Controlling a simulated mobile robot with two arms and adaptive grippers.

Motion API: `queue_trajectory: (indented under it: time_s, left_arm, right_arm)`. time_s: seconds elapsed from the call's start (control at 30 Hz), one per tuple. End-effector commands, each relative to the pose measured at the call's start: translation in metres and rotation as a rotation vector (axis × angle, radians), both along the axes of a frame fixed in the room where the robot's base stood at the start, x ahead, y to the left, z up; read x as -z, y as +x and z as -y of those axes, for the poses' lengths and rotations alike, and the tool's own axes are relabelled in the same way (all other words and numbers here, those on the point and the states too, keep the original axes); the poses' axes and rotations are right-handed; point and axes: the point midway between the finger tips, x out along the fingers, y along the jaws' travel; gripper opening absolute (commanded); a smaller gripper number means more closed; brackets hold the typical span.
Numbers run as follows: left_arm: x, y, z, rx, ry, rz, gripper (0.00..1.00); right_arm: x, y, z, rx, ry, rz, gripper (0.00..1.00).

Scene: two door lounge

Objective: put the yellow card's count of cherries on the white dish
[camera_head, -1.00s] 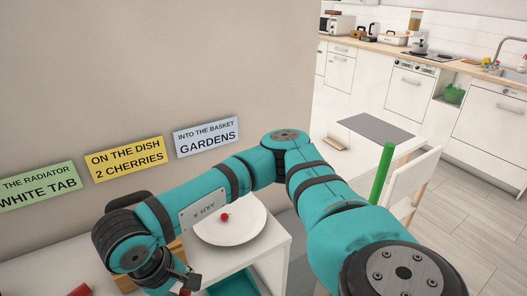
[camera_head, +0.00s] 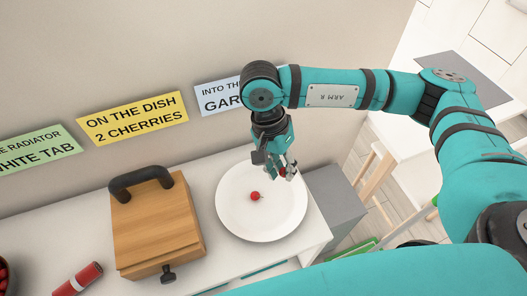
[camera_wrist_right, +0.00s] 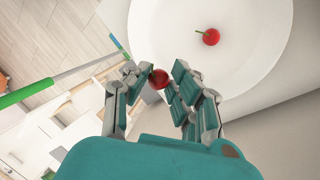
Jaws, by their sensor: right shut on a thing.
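The yellow card (camera_head: 133,119) on the wall reads "ON THE DISH 2 CHERRIES". The white dish (camera_head: 237,218) sits near the right end of the white counter, with one red cherry (camera_head: 255,196) on it. That cherry also shows in the right wrist view (camera_wrist_right: 211,37). My right gripper (camera_head: 284,172) is over the dish's far right part. In the right wrist view it is shut on a second cherry (camera_wrist_right: 158,79), held between its fingertips. The height of this cherry above the dish is hard to tell. My left gripper is not in view.
A wooden box with a black handle (camera_head: 157,228) stands left of the dish. A red cylinder (camera_head: 76,280) lies at the front left, beside a dark bowl of red fruit (camera_head: 3,274) cut by the edge. Green (camera_head: 38,150) and blue (camera_head: 217,97) cards hang on the wall.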

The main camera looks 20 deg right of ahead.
Motion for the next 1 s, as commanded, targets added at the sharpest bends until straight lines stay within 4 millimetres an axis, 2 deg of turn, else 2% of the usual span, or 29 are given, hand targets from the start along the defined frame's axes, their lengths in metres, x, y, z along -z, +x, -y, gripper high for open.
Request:
queue_trajectory:
  time_s: [0.03, 0.3, 0.47, 0.6, 0.7, 0.8, 1.0]
  left_arm:
    - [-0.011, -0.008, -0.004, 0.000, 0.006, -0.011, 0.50]
    - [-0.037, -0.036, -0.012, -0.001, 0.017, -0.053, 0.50]
    - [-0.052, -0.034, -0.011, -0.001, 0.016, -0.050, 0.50]
    - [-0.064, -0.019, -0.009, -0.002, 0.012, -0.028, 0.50]
    - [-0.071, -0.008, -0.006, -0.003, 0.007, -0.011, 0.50]
    - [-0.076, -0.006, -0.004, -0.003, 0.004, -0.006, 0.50]
    - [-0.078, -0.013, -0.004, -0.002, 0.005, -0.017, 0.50]
  right_arm:
    - [-0.005, 0.000, -0.005, 0.153, 0.002, -0.009, 0.10]
    - [-0.005, 0.006, -0.023, 1.001, -0.007, -0.008, 0.10]
    - [-0.005, 0.010, -0.030, 1.477, -0.012, -0.007, 0.10]
    - [-0.005, 0.013, -0.034, 1.858, -0.012, -0.006, 0.10]
    - [-0.004, 0.015, -0.036, 2.083, -0.016, -0.005, 0.10]
    - [-0.003, 0.017, -0.037, 2.252, -0.015, -0.004, 0.10]
    - [-0.001, 0.019, -0.036, 2.425, -0.016, -0.002, 0.10]
